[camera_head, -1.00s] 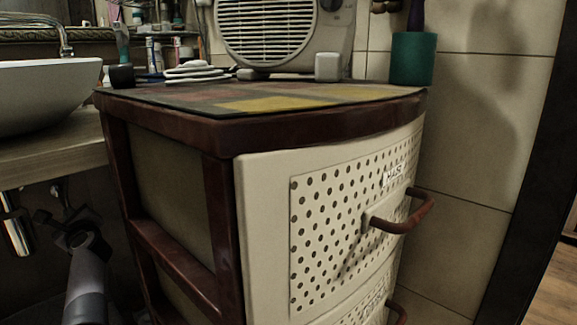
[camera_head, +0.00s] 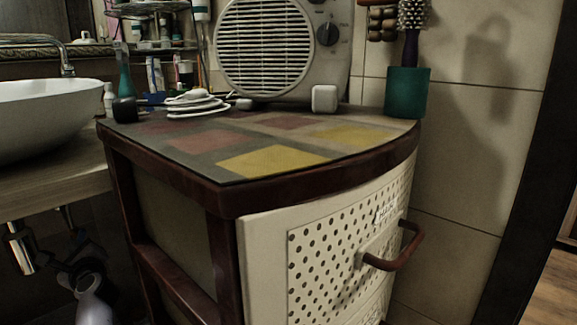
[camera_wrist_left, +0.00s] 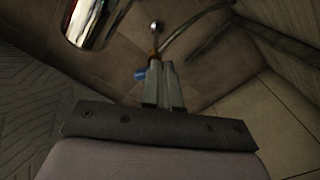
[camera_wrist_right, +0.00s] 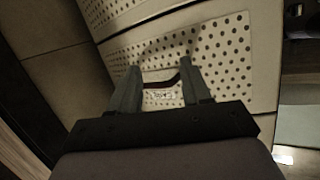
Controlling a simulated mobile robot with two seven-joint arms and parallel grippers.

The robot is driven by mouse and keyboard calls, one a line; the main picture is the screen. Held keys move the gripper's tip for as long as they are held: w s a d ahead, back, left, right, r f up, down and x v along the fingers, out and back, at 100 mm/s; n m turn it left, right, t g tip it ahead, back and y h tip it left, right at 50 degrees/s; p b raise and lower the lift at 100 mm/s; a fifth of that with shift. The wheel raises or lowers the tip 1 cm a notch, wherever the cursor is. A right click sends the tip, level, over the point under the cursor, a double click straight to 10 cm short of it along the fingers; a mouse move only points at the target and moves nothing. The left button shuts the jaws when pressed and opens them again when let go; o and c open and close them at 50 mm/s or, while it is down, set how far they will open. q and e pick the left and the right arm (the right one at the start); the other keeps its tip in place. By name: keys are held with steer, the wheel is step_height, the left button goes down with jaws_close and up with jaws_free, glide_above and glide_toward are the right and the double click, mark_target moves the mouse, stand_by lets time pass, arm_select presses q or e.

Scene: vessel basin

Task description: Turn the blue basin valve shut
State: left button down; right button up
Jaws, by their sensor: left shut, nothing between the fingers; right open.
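The blue valve (camera_wrist_left: 140,74) shows in the left wrist view as a small blue handle on a brassy fitting, with a grey pipe running up right from it. My left gripper (camera_wrist_left: 161,66) is shut, its fingertips just right of the blue handle; I cannot tell whether they touch it. In the head view my left gripper (camera_head: 88,262) is dark and partly lost in shadow under the white basin (camera_head: 38,112); the valve cannot be made out there. My right gripper (camera_wrist_right: 159,70) is open and empty, facing the perforated drawer front (camera_wrist_right: 215,50).
A chrome drain trap (camera_head: 20,248) hangs under the basin, left of my left gripper; it also shows in the left wrist view (camera_wrist_left: 88,22). The cabinet (camera_head: 225,255) stands close on the right. Its reddish drawer handle (camera_head: 398,250) sticks out.

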mark_target(78, 239)
arm_select(q)
steer(key=w+a+f+b, duration=0.1)
steer(key=w+a+b, duration=0.1)
steer(key=a+b, duration=0.2)
steer(key=shift+a, duration=1.2)
arm_select(e)
steer(key=f, duration=0.3)
steer(key=shift+w+a+f, duration=0.1)
steer(key=shift+a+f, duration=0.1)
arm_select(q)
steer(key=shift+w, duration=0.1)
steer(key=shift+w+d+f+b, duration=0.35)
steer(key=shift+b, duration=0.5)
arm_select(e)
steer(key=shift+f, duration=0.8)
steer(key=shift+r, duration=0.2)
arm_select(q)
steer(key=shift+w+d+r+b, duration=0.5)
steer(key=shift+w+d+r, duration=0.3)
steer(key=shift+w, duration=0.15)
arm_select(e)
steer(key=shift+s+d+r+n+t, duration=0.3)
steer(key=shift+d+r+t, duration=0.3)
steer(key=shift+d+r, duration=0.15)
